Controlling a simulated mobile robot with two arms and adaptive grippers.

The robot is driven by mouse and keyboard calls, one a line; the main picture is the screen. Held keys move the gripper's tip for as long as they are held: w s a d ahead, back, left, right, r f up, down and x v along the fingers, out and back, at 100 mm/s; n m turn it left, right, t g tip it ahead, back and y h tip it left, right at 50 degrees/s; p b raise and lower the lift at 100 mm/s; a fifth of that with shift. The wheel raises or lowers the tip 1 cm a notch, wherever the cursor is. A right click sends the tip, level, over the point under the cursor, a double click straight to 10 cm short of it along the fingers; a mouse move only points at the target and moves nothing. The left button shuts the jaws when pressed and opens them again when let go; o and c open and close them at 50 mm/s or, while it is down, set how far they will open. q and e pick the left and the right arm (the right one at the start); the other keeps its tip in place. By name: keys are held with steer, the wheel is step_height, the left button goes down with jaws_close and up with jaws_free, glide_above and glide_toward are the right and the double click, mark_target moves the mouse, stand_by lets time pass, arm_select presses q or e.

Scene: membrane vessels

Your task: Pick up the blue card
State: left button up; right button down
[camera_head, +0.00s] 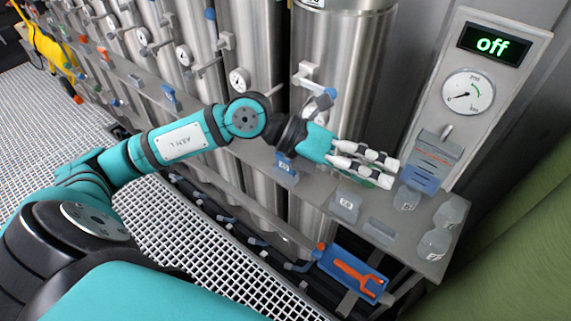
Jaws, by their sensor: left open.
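A flat blue piece (421,178), which looks like the blue card, sits at the lower end of a grey holder (440,150) on the front of the panel at right. I cannot tell how far it goes into the holder. My left gripper (392,173) reaches in from the left over the grey ledge. Its white and black fingers are open and empty, with their tips just left of the blue piece. I cannot tell whether they touch it. My right gripper is not in view.
The panel (524,75) has a display reading "off" and a gauge (467,93). Small labelled blocks stand along the grey ledge (405,240). A blue plate (340,262) with an orange handle sits below it. Steel vessels (345,60) stand behind; white grating (190,235) covers the floor.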

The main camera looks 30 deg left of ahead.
arm_select(q)
steer(key=w+a+f+y, duration=0.1)
steer(key=a+f+y, duration=0.1)
steer(key=a+y, duration=0.3)
steer(key=w+a+f+y, duration=0.2)
steer(key=a+f, duration=0.1)
steer(key=a, duration=0.4)
steer(key=n+y, duration=0.2)
steer(key=y, duration=0.4)
glide_toward(284, 157)
steer(key=p+x, duration=0.2)
steer(key=x, duration=0.3)
steer(key=shift+w+a+f+p, duration=0.1)
steer(key=shift+f+p, duration=0.25)
steer(key=shift+f, duration=0.05)
steer(key=shift+w+f+p, duration=0.25)
steer(key=shift+f+p, duration=0.2)
steer(key=shift+f, duration=0.1)
steer(key=p+x, duration=0.1)
steer(key=x, duration=0.3)
steer(key=shift+w, duration=0.1)
steer(key=c, duration=1.2)
